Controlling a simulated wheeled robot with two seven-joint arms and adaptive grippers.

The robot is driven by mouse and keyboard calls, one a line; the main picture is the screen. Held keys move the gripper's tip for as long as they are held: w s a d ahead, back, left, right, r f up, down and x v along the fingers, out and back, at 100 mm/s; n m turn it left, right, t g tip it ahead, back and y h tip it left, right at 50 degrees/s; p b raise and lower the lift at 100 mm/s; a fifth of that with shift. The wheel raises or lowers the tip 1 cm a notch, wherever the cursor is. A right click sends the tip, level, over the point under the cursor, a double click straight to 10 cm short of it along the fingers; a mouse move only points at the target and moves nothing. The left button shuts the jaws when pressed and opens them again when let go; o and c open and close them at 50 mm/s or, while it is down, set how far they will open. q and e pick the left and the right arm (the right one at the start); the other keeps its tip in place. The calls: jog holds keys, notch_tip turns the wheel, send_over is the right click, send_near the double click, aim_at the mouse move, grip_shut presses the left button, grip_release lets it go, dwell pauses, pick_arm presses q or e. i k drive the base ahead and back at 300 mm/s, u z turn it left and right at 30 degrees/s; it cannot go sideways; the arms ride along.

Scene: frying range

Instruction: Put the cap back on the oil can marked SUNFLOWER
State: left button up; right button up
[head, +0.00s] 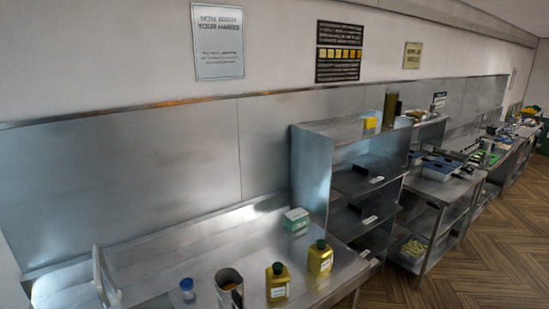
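Two yellow cans with dark green tops stand upright on the steel counter at the bottom of the head view. One can (278,285) is nearer, and the other can (320,260) stands just behind it to the right. Both have pale labels, too small to read, so I cannot tell which is marked SUNFLOWER. I cannot tell whether each dark top is a separate cap, and I see no loose cap. Neither of my grippers is in view.
Left of the cans stand a metal container (229,291) and a small blue-topped jar (187,291). A green and white box (296,219) sits behind. A steel shelf unit (313,170) rises at the right. The counter's left and back (165,255) look mostly clear.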

aim_at(277, 284)
jog(key=z, duration=2.4)
jog(key=i, duration=1.8)
jog(key=u, duration=3.6)
